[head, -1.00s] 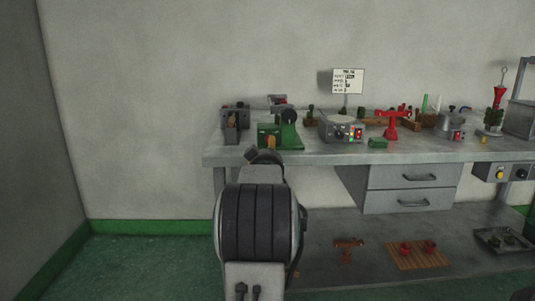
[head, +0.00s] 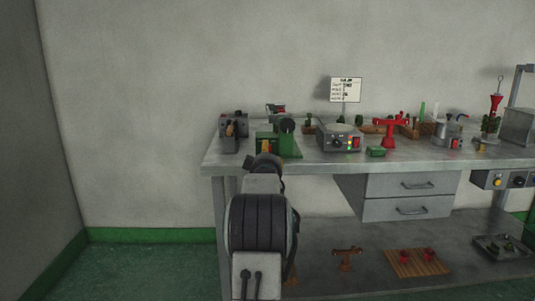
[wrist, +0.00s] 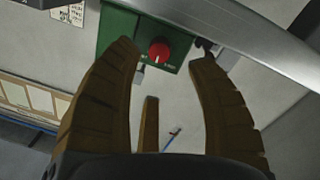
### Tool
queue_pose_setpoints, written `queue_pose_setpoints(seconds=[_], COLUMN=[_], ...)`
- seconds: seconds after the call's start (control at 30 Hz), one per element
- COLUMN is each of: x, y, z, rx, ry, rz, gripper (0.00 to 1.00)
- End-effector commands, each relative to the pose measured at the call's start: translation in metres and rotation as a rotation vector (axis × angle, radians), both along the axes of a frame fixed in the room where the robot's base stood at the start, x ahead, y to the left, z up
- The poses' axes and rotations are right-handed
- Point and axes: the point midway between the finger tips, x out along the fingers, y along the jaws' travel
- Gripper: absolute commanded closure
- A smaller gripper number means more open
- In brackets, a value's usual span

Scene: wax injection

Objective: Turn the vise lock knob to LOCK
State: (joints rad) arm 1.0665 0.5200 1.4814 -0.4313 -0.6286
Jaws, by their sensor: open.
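The red vise lock knob (wrist: 160,50) sits on a dark green panel (wrist: 118,32) at the top middle of the wrist view. Small pale marks lie beneath it, too small to read, and I cannot tell its setting. My gripper (wrist: 162,62) is open, with its brown fingers to the left and right of the knob. The knob shows in the gap between the fingertips; contact cannot be made out. In the head view the green vise (head: 289,145) stands on the bench near its left end, partly behind my arm. The knob is not discernible there.
The grey bench (head: 220,160) holds a grey device (head: 234,120) left of the vise. Right of it are a grey control box (head: 338,142) with coloured buttons, a small green block (head: 375,152) and a red stand (head: 390,132). In the wrist view a silver bar (wrist: 225,45) crosses beside the panel.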

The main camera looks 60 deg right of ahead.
Motion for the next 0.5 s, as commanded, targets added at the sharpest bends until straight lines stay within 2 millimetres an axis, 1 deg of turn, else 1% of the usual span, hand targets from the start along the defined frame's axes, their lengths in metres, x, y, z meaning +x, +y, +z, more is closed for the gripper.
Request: queue_pose_setpoints(seconds=[0.03, 0.5], x=[0.003, 0.021], y=[-0.005, -0.036], z=[-0.004, 0.000], rx=[0.000, 0.001], ry=[-0.001, -0.001], rz=[0.001, 0.001], gripper=[0.48, 0.48])
